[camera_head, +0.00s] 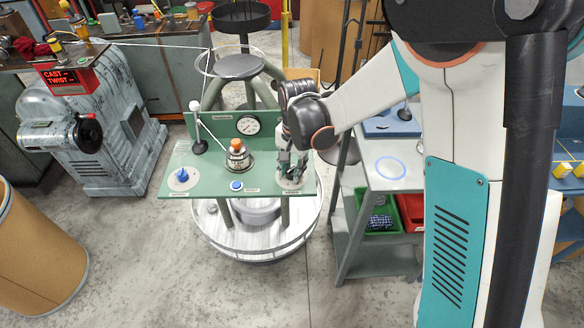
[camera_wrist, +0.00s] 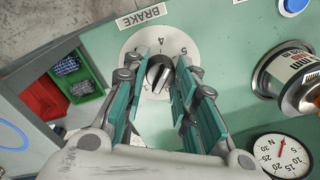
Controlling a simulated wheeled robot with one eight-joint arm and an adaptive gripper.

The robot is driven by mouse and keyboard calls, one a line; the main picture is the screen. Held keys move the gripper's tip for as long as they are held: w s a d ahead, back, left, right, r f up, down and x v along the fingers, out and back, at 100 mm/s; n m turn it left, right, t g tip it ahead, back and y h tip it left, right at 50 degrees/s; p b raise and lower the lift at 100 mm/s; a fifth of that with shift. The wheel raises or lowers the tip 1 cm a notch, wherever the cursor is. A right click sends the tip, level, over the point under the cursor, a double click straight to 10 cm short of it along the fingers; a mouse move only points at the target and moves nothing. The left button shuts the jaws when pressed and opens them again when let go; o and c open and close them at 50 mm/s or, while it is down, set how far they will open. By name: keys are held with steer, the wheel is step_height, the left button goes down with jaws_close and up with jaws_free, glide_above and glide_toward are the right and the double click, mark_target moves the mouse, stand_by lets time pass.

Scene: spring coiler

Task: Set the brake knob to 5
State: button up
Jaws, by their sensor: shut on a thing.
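The brake knob (camera_wrist: 158,76) is a small dark knob with a pale stripe, at the centre of a round white dial (camera_wrist: 135,42) in the wrist view. In the head view my gripper (camera_head: 291,166) is at the right end of the green panel (camera_head: 208,165), hiding the knob.
A pressure gauge (camera_head: 248,124), an orange-topped knob (camera_head: 237,146), a blue button (camera_head: 236,185) and a white-balled lever (camera_head: 196,107) stand on the panel. A grey shelf cart (camera_head: 392,172) with green (camera_wrist: 77,80) and red bins is close to the panel's right side.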

steer(key=m, duration=0.5)
steer(key=shift+m, duration=0.4)
stand_by(0.3)
steer(key=o, duration=1.1)
steer(key=r, duration=1.2)
steer(key=shift+s+d, duration=0.15)
steer(key=shift+s, duration=0.2)
